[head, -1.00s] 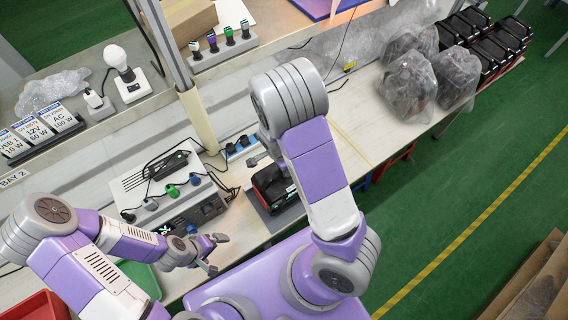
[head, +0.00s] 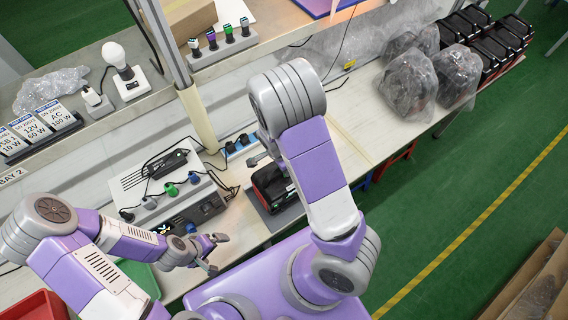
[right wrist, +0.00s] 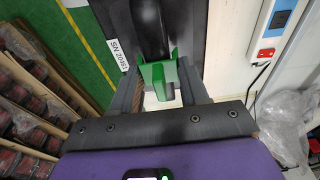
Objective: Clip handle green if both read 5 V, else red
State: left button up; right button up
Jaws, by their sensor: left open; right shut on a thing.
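In the right wrist view my right gripper (right wrist: 158,84) is shut on a green clip (right wrist: 158,74). The clip's two prongs point at the black handle (right wrist: 150,28) of the power station and lie on either side of its end in this view; I cannot tell how far they sit over it. In the head view the black and red power station (head: 272,188) stands on a grey pad, partly hidden by my right arm, which also hides the clip. My left gripper (head: 217,254) is open and empty in front of the bench. No voltage reading is legible.
A white box (head: 150,180) with coloured plugs and a dark meter stands left of the station. Blue sockets (head: 240,144) are behind it. A rack of coloured pieces (head: 222,48) and a bulb (head: 116,58) are on the shelf. Bagged units (head: 410,82) stand at the right.

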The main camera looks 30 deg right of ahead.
jog(key=o, duration=1.1)
jog(key=shift+r, duration=0.1)
jog(key=r, duration=0.5)
jog(key=a+r+p, duration=0.1)
jog(key=r, duration=0.1)
jog(key=shift+r, duration=0.2)
jog(key=shift+s+f, duration=0.1)
